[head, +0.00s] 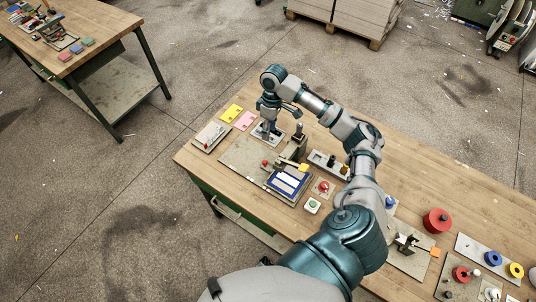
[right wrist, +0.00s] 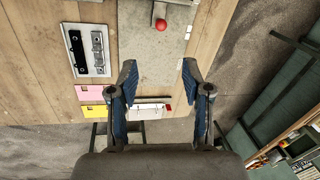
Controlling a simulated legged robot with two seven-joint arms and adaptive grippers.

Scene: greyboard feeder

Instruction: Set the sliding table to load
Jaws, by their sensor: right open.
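A grey base plate (head: 238,158) lies on the wooden bench, with a red ball knob (head: 265,162) on it. A blue-framed panel with pale strips (head: 287,181) sits at its near right end. I cannot tell for certain which part is the sliding table, or its setting. In the right wrist view, the plate (right wrist: 152,45) and the red knob (right wrist: 160,25) lie beyond the fingertips. My right gripper (head: 268,123) is above the far side of the bench, apart from the knob. Its fingers are spread and empty in the right wrist view (right wrist: 160,76). My left gripper is out of view.
A dark post (head: 299,132) rises beside the base plate. Red (head: 324,186) and green (head: 312,205) buttons are near the front edge.

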